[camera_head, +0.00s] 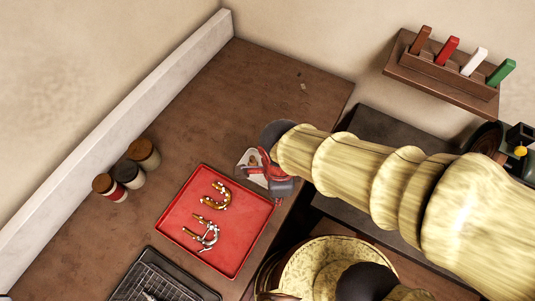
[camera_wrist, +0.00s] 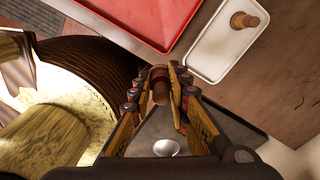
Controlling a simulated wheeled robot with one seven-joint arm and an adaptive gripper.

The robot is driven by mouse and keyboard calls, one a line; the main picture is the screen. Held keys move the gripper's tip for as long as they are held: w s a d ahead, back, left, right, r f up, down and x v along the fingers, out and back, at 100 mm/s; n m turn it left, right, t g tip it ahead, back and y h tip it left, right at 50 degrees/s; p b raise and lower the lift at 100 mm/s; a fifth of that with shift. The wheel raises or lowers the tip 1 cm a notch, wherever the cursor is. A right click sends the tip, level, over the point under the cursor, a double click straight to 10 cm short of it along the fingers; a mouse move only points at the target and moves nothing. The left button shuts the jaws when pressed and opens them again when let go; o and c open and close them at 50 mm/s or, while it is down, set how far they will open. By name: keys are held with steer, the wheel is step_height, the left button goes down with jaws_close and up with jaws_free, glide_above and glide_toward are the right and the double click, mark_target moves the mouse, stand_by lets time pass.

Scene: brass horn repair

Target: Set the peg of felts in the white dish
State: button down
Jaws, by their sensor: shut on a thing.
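My gripper (camera_head: 270,177) is at the right edge of the brown bench, beside the white dish (camera_head: 246,172). In the wrist view, my gripper (camera_wrist: 163,82) is shut on a small brown peg with a dark red part (camera_wrist: 160,90), seemingly the peg of felts. The fingers hide part of it. The white dish (camera_wrist: 203,62) lies beyond the fingertips, up and to the right, and the held peg is outside its rim in this view. A tan-brown peg (camera_wrist: 245,20) is in the dish at its far end. In the head view my gripper partly covers the dish.
A red tray (camera_head: 183,238) with brass and silver curved parts lies left of the dish. Several lidded jars (camera_head: 143,153) stand along the wall ledge. A black grid tray (camera_head: 135,288) is at the front. A wall rack (camera_head: 440,75) holds coloured sticks. Bench beyond the dish is clear.

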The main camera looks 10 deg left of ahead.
steer(key=shift+n, duration=0.4)
steer(key=w+a+f+p, duration=0.1)
steer(key=w+f, duration=0.2)
steer(key=w, duration=0.1)
steer(key=w+a+f+p, duration=0.2)
steer(key=w+f, duration=0.1)
steer(key=w, duration=0.1)
steer(key=w+a+f+p, duration=0.2)
steer(key=w+f, duration=0.1)
steer(key=w, duration=0.1)
steer(key=shift+w+f, duration=0.2)
steer(key=shift+w, duration=0.2)
steer(key=shift+w+a+f, duration=0.1)
steer(key=shift+w+f, duration=0.05)
steer(key=shift+f, duration=0.25)
steer(key=c, duration=2.6)
jaws_free()
steer(key=shift+f, duration=1.45)
steer(key=shift+f, duration=0.2)
steer(key=o, duration=0.9)
